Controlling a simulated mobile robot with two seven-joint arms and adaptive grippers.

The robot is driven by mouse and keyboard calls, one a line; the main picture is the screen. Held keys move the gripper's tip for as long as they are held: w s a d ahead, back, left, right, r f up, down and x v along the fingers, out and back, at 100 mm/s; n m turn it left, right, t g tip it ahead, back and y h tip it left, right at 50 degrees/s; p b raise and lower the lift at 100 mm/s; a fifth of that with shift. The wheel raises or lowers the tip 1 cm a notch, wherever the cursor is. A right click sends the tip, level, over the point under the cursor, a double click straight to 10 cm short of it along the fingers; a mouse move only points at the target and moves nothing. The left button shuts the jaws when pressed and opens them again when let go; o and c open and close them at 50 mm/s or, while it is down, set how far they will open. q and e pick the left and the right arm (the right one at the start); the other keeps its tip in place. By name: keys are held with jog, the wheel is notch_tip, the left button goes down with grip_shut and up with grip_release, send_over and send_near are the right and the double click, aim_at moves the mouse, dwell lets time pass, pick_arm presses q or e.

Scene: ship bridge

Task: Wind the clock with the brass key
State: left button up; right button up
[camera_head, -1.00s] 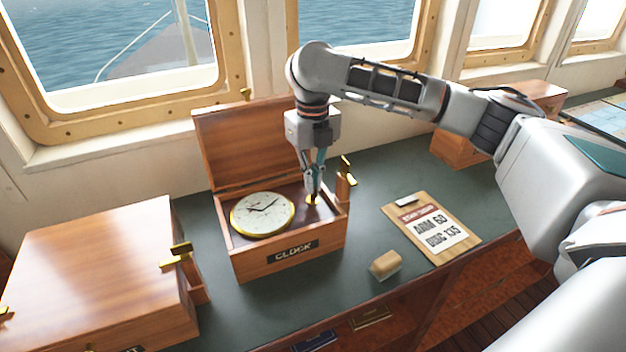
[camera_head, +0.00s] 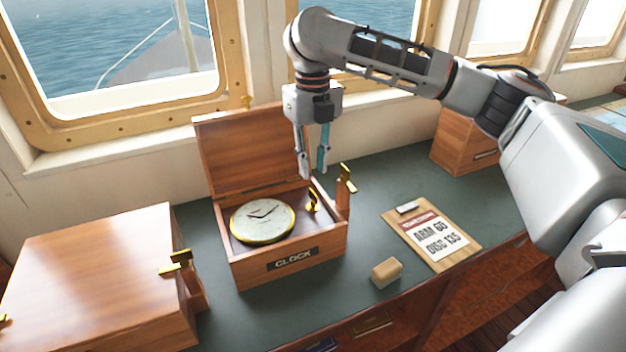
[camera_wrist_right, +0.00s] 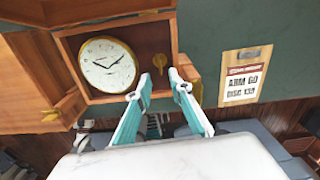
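The clock (camera_head: 262,222) has a white dial and brass rim and lies face up in the open wooden box labelled CLOCK (camera_head: 248,272). It also shows in the right wrist view (camera_wrist_right: 108,64). The brass key (camera_head: 313,201) stands in the right part of the box, beside the clock and apart from it; the right wrist view shows it too (camera_wrist_right: 159,62). My right gripper (camera_head: 313,174) is above the key, its two fingers apart and empty. Its open fingers also show in the right wrist view (camera_wrist_right: 158,84). My left gripper is not in view.
A closed wooden box (camera_head: 95,270) with a brass latch stands to the left. A clipboard (camera_head: 432,238) and a small tan block (camera_head: 386,272) lie to the right of the clock box. Another wooden box (camera_head: 462,142) stands farther right.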

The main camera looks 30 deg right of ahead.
notch_tip(320, 180, up, 5)
jog(key=shift+r, duration=0.2)
jog(key=shift+w, duration=0.1)
dwell(0.4)
